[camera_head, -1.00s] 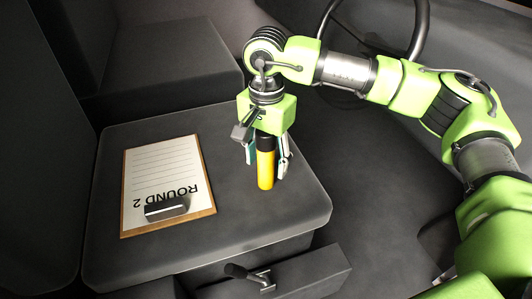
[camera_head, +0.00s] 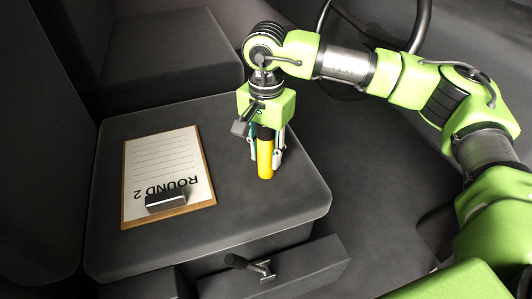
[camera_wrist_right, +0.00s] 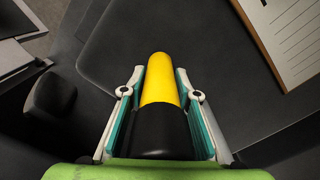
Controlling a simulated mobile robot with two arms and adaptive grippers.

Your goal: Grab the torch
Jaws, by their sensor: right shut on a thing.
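The torch (camera_head: 265,158) has a yellow body and a black end. It stands roughly upright on the dark seat-like surface (camera_head: 240,205), or just above it; I cannot tell which. My right gripper (camera_head: 265,155) comes down from above with a finger on each side of the torch, shut on it. In the right wrist view the torch (camera_wrist_right: 158,90) lies between the two teal-padded fingers of the right gripper (camera_wrist_right: 160,100), its yellow end pointing away. The torch's black end is partly hidden by the gripper. My left gripper is not in view.
A clipboard (camera_head: 165,175) with a sheet reading "ROUND 2" lies left of the torch. A steering wheel (camera_head: 418,25) is at the top right. The surface between clipboard and torch is clear.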

